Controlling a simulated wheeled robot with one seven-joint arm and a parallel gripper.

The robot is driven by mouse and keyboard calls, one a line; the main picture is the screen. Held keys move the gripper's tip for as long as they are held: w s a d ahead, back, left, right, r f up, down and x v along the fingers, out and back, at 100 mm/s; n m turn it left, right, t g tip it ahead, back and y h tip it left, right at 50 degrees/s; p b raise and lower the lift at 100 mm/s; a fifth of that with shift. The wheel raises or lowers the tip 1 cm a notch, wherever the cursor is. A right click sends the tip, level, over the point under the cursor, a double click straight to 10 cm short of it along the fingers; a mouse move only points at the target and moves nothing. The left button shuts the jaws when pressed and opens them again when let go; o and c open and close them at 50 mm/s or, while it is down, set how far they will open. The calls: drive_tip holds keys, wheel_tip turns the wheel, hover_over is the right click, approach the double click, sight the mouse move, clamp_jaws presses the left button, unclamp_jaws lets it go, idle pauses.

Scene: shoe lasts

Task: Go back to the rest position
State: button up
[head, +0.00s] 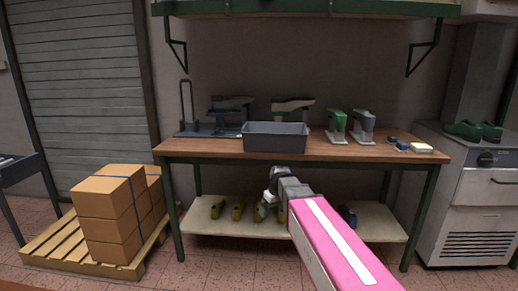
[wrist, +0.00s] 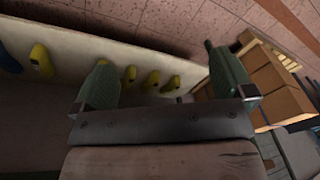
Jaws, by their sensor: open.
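My gripper (head: 266,202) is in front of the workbench (head: 300,152), below the tabletop and near the lower shelf. Its pink arm link reaches in from the lower right in the head view. In the wrist view my gripper (wrist: 162,72) has its two green fingers spread wide apart, with nothing between them held. Several yellow shoe lasts (wrist: 152,80) lie on the lower shelf beyond the fingers. In the head view a yellow last (head: 238,210) shows left of my gripper, and my arm hides part of the shelf.
A grey bin (head: 275,137) stands at the tabletop's front edge, with green (head: 337,126) and grey clamp-like stands to its right. Stacked cartons (head: 112,215) on a pallet (head: 50,248) stand at left. A grey cabinet (head: 478,190) stands at right. Floor in front of the bench is mostly clear.

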drive_tip(key=s+d+f+m+h, duration=0.1)
drive_tip(key=s+d+f+m, duration=0.5)
drive_tip(key=s+d+f, duration=0.5)
drive_tip(key=s+d, duration=0.2)
drive_tip(key=s, duration=0.1)
drive_tip(key=shift+s+f+g+h, duration=0.15)
drive_tip(key=shift+s+g+h, duration=0.15)
